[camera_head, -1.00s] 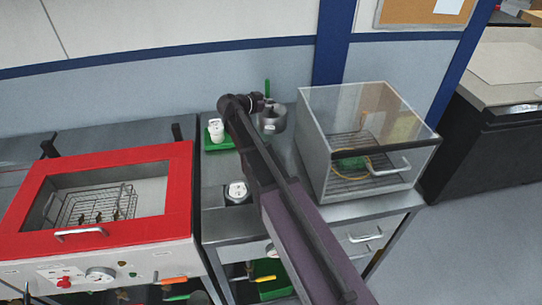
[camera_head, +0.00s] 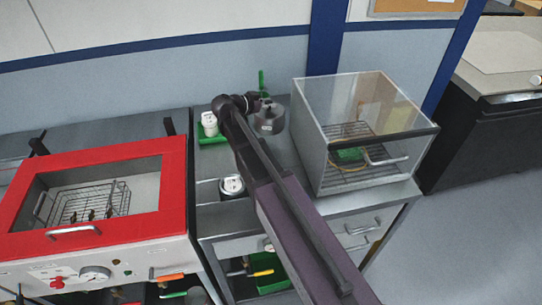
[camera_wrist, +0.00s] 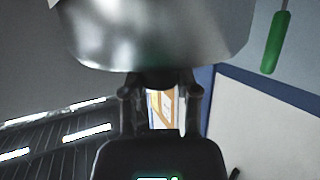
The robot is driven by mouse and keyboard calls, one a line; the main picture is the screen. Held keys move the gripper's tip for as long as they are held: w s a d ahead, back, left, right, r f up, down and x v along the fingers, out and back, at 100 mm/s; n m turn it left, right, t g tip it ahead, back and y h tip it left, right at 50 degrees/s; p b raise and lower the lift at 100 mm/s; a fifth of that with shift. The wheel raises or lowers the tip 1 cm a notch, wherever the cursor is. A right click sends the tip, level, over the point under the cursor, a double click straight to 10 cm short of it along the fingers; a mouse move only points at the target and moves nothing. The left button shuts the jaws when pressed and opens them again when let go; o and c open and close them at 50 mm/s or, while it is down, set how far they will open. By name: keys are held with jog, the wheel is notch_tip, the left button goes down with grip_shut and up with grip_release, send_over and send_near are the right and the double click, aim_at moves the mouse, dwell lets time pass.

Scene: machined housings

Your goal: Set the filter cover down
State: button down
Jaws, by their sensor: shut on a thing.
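The filter cover, which I take to be the grey metal round part (camera_head: 270,118), is at the end of my arm over the back of the steel bench. In the wrist view the metal part (camera_wrist: 165,30) fills the top, close and blurred. My gripper (camera_wrist: 160,82) is shut on it. In the head view my wrist hides the fingers. I cannot tell whether the part touches the bench top (camera_head: 285,155) or is just above it.
A clear-fronted box (camera_head: 365,135) with a wire rack stands close right of the part. A green tray (camera_head: 218,138) with a white-topped canister (camera_head: 209,121) is to the left. Another white-topped canister (camera_head: 232,186) stands nearer. A red-framed oven (camera_head: 95,200) is at left.

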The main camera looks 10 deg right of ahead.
aim_at(278, 129)
jog(key=shift+m+g, duration=0.3)
jog(key=shift+g, duration=0.1)
jog(key=s+f+b, duration=0.1)
jog(key=s, duration=0.2)
jog(key=s+f, duration=0.1)
jog(key=s, duration=0.3)
jog(key=s+d+f+b, duration=0.1)
jog(key=s, duration=0.2)
jog(key=shift+s+f+b, duration=0.15)
jog(key=shift+b, duration=0.2)
jog(key=w+a+f+b, duration=0.1)
jog(key=w, duration=1.3)
jog(key=shift+w+a+f, duration=0.15)
jog(key=shift+w+f, duration=0.05)
jog(key=shift+w, duration=0.2)
jog(key=shift+w, duration=0.45)
jog(key=shift+w+f+b, duration=0.15)
jog(key=shift+f+b, duration=1.7)
jog(key=shift+b, duration=0.2)
jog(key=shift+f, duration=0.1)
